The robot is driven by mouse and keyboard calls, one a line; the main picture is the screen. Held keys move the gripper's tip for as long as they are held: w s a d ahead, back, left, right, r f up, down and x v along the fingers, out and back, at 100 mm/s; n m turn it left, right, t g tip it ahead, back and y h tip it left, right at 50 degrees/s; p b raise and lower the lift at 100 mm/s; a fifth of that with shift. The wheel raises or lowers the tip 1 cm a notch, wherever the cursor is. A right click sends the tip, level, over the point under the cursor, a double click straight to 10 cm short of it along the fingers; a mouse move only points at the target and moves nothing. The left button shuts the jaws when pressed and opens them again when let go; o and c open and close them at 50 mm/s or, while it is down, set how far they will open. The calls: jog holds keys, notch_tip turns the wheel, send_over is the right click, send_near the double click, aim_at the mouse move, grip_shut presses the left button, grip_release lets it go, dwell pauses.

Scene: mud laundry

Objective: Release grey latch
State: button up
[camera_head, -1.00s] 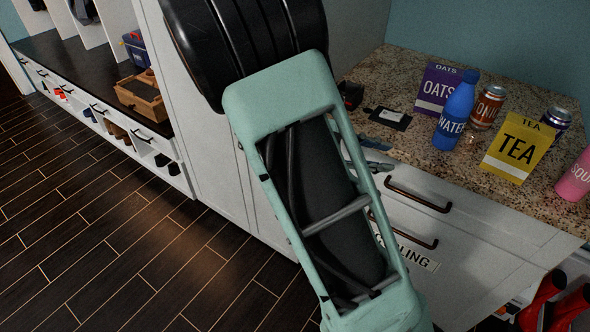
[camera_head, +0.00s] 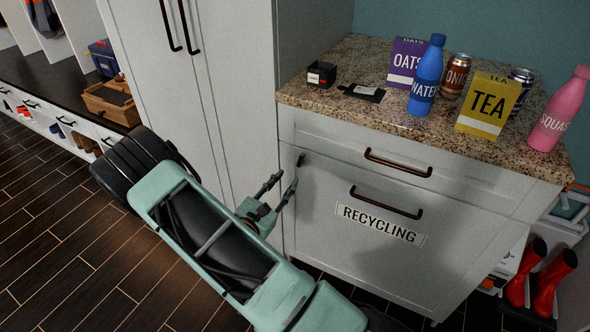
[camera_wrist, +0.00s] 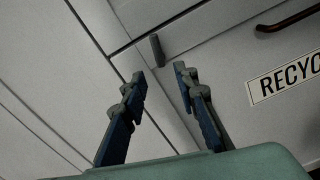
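The grey latch (camera_head: 300,160) is a small dark upright bar at the upper left edge of the recycling cabinet front (camera_head: 330,255). In the wrist view the latch (camera_wrist: 157,49) stands just beyond the fingertips and between them in the picture. My gripper (camera_head: 289,180) is open and empty, its fingers pointing at the latch from the lower left. In the wrist view its two blue-grey fingers (camera_wrist: 159,73) are spread apart. I see no clear contact with the latch.
Dark handles (camera_head: 398,163) and a RECYCLING label (camera_head: 381,225) are on the cabinet front. The granite counter (camera_head: 350,112) holds a blue water bottle (camera_head: 425,78), a yellow tea box (camera_head: 488,106) and a pink bottle (camera_head: 556,115). Red boots (camera_head: 552,283) stand at right.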

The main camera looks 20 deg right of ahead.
aim_at(298, 165)
jog(key=b+x, duration=0.1)
jog(key=x, duration=0.6)
jog(key=shift+w+d, duration=0.3)
jog(key=shift+c, duration=0.5)
grip_shut()
